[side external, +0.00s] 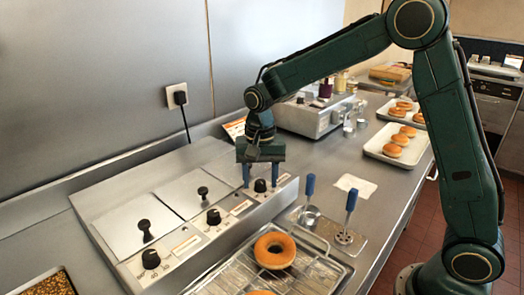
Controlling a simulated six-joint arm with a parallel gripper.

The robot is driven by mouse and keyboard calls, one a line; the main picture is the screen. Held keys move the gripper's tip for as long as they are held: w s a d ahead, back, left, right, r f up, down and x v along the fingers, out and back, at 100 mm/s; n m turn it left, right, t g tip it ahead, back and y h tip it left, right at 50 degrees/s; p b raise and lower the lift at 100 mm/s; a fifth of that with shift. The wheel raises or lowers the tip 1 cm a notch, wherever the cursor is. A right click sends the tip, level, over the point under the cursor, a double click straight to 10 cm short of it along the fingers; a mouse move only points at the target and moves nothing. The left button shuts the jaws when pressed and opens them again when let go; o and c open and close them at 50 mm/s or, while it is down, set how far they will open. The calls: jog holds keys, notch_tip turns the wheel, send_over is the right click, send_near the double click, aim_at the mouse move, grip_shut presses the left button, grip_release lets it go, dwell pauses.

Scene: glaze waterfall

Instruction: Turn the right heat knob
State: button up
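The black heat knob farthest to the right (260,186) sits on the sloped front panel of the metal unit (190,245). My gripper (260,175) is right above that knob, pointing down. Its two blue fingers are spread apart, one to each side of the knob in this view. Gaps show between the fingers and the knob, and nothing is held. Whether the fingertips reach down to the panel is hard to tell. Two more black knobs are on the same panel, a middle one (213,217) and a left one (150,259).
Lids with black handles (145,230) cover the unit's top. Two blue-handled utensils (309,188) stand right of my gripper. Trays of donuts (372,150) and a metal appliance (300,118) are farther back.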

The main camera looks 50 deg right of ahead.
aim_at(261, 181)
dwell(0.3)
notch_tip(261, 181, up, 14)
dwell(0.8)
jog(key=shift+s+f, duration=0.1)
jog(key=s+d+r+n+t, duration=0.25)
jog(key=s+n, duration=0.25)
jog(key=s, duration=0.9)
jog(key=s+f+n+t, duration=0.3)
jog(key=s+f+n, duration=0.1)
jog(key=s, duration=0.7)
jog(key=shift+s+d, duration=0.25)
jog(key=shift+s, duration=0.15)
